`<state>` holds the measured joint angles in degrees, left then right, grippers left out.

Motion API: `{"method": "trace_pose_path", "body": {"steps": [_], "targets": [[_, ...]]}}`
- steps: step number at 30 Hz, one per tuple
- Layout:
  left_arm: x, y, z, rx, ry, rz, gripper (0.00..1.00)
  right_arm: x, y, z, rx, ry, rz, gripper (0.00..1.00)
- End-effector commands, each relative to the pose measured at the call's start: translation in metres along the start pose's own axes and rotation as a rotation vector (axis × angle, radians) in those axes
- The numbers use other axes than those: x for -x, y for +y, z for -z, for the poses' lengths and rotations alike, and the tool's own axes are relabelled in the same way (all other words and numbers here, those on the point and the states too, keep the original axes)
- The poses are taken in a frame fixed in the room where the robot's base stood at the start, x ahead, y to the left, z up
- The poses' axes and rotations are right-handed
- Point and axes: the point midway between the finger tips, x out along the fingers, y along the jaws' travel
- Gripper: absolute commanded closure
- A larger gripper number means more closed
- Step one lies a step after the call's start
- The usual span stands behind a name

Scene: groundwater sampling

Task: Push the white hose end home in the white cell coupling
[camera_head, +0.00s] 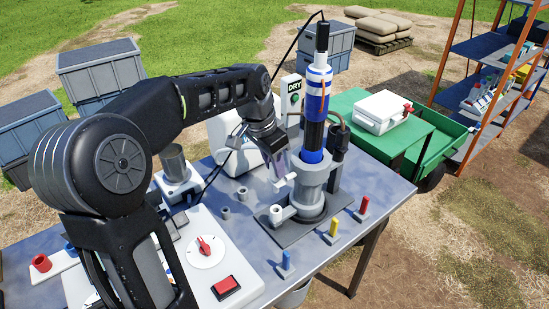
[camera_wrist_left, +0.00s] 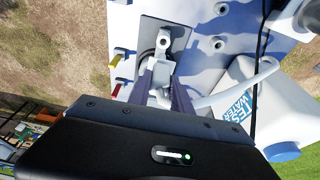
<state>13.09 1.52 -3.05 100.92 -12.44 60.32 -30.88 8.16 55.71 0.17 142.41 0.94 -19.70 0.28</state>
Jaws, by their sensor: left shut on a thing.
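My left gripper (camera_head: 281,172) is over the table, beside the grey flow cell (camera_head: 312,185). In the left wrist view its two fingers (camera_wrist_left: 164,92) are shut on the white hose (camera_wrist_left: 215,98), which curves off to the right. The white hose end is mostly hidden between the fingers, and I cannot tell how it lies to the coupling. The white cell coupling (camera_head: 277,213) juts from the cell's near left side, lower than the gripper. It also shows in the left wrist view (camera_wrist_left: 163,40), beyond the fingertips. My right gripper is out of view.
A blue and white cylinder (camera_head: 318,85) stands upright in the cell. Red (camera_head: 363,206), yellow (camera_head: 332,229) and blue (camera_head: 286,262) pegs stand near the table's edge. A white jug (camera_head: 228,148) is behind my arm. A white control box (camera_head: 208,250) is at front left.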

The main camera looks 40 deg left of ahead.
Motion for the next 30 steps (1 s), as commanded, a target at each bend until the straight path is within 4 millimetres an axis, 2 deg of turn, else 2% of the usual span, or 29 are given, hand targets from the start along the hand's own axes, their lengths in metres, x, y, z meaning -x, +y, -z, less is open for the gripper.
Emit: {"method": "trace_pose_path", "body": {"steps": [11,24,30], "targets": [[-0.005,0.001,-0.002,-0.003,0.001,0.004,1.00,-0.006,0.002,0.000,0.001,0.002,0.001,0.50],[-0.043,0.001,-0.011,-0.003,0.000,0.004,1.00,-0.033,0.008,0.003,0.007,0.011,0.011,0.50],[-0.055,0.001,-0.014,-0.003,0.000,0.004,1.00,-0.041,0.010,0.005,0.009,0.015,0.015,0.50]]}}
